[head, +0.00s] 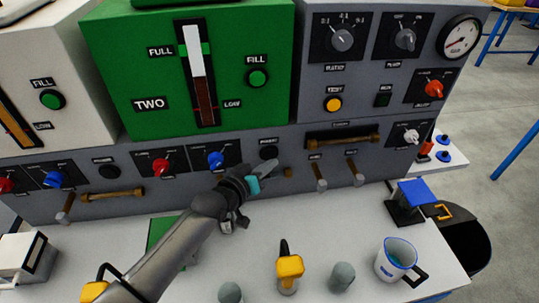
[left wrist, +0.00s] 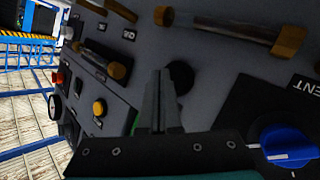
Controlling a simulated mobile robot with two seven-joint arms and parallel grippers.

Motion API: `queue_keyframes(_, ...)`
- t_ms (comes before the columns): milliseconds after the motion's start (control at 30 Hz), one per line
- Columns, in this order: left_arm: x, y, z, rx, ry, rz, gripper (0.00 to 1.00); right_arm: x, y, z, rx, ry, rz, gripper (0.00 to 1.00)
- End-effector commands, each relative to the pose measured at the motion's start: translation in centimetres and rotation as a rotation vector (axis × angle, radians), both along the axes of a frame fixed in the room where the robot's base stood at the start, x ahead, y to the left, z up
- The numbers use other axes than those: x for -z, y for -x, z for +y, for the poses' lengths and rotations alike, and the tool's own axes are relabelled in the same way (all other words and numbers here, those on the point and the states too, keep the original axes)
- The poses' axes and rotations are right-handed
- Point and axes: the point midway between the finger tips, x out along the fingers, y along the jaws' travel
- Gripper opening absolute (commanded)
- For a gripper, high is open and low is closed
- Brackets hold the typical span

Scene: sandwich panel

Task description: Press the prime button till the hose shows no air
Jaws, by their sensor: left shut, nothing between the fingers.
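The black round prime button (head: 268,152) is on the lower grey panel, right of a blue knob. It also shows in the left wrist view (left wrist: 181,77), partly behind my fingers. My left gripper (head: 270,170) is shut and empty, its tips close to the button; I cannot tell whether they touch it. In the left wrist view the closed fingers (left wrist: 161,76) point at the panel just beside the button. A hose with brown ends (left wrist: 225,29) runs below the button; in the head view my gripper hides most of it. Its contents are too dark to read. My right gripper is not in view.
The blue knob (head: 215,158) and red knob (head: 161,165) sit left of the button. Two levers (head: 320,176) stick out at right. A yellow-topped bottle (head: 289,272), a jug (head: 396,258) and a blue-topped block (head: 414,194) stand on the white counter.

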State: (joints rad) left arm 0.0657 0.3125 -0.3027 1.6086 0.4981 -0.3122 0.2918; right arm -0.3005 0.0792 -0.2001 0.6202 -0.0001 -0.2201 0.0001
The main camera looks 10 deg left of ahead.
Motion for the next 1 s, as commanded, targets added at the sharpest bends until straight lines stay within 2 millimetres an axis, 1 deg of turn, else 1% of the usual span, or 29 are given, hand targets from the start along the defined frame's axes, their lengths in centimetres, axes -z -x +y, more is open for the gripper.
queue_keyframes(267,0.0,-0.8,0.3,0.000,-0.001,0.000,0.00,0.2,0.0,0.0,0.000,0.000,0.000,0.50)
queue_keyframes(1000,0.0,-1.2,0.5,0.000,0.000,0.000,0.00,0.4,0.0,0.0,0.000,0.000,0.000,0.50)
